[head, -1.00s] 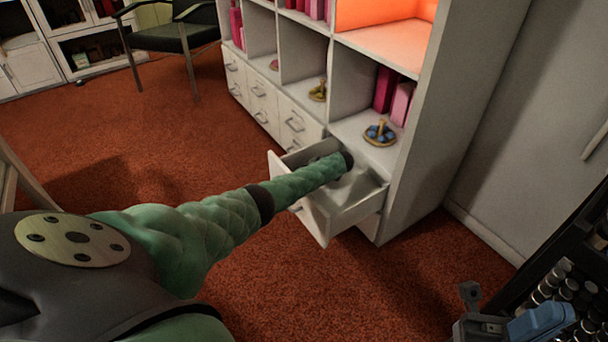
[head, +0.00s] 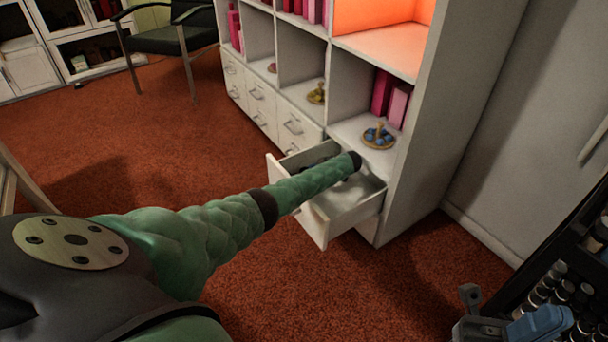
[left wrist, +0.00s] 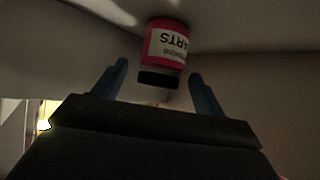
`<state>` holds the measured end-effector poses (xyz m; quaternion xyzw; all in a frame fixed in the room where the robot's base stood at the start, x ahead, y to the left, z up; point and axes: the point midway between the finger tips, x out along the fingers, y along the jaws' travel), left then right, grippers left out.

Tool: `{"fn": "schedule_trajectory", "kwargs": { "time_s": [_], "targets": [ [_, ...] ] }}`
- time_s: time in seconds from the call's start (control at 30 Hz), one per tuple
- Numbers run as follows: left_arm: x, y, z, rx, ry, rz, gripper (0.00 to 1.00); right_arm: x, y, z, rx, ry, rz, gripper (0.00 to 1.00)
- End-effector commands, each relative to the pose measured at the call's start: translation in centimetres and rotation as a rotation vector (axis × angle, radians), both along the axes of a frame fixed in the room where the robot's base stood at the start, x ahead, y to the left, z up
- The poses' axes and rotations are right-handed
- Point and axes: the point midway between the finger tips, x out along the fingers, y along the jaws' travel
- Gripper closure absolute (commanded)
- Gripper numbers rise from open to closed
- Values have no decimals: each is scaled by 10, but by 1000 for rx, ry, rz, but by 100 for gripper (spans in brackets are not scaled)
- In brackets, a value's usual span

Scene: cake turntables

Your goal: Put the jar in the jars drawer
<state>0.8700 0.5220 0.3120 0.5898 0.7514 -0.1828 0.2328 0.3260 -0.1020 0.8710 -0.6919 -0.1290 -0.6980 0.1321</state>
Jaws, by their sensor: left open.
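The jar (left wrist: 166,45) is red with a white label and a black lid. In the left wrist view its lid faces my left gripper (left wrist: 160,88), whose blue fingers stand apart on either side of the lid with visible gaps. The jar is against a pale surface; I cannot tell whether it rests there. In the head view the open drawer (head: 345,212) juts from the white shelf unit, and my left arm reaches over it. My arm mostly hides the left gripper there, and the jar is not visible. My right gripper (head: 505,318) is low at the right; its opening is unclear.
The shelf unit (head: 410,165) stands behind the drawer, with closed drawers (head: 262,103) to its left. A small stand with blue pieces (head: 378,137) sits on the shelf above. A dark rack (head: 560,285) is at the lower right. The red carpet in front is clear.

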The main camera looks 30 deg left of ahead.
Motion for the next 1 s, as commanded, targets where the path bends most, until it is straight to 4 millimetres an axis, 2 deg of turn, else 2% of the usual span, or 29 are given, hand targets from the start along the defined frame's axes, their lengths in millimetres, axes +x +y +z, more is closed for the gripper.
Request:
{"fn": "schedule_trajectory", "kwargs": {
  "time_s": [0.1, 0.4, 0.6, 1.0],
  "targets": [
    [5, -21, 15, -2, -1, -2, 29, -1, -2, 3, -5, 5, -12, 100],
    [14, -55, 39, -1, -1, -1, 29, -2, -5, 2, -21, 17, -34, 100],
    [15, -62, 44, 1, -1, 1, 29, -2, -5, 3, -25, 15, -37, 100],
    [15, -63, 44, 1, 0, 0, 29, -1, -5, 4, -24, 11, -36, 100]
  ]
}}
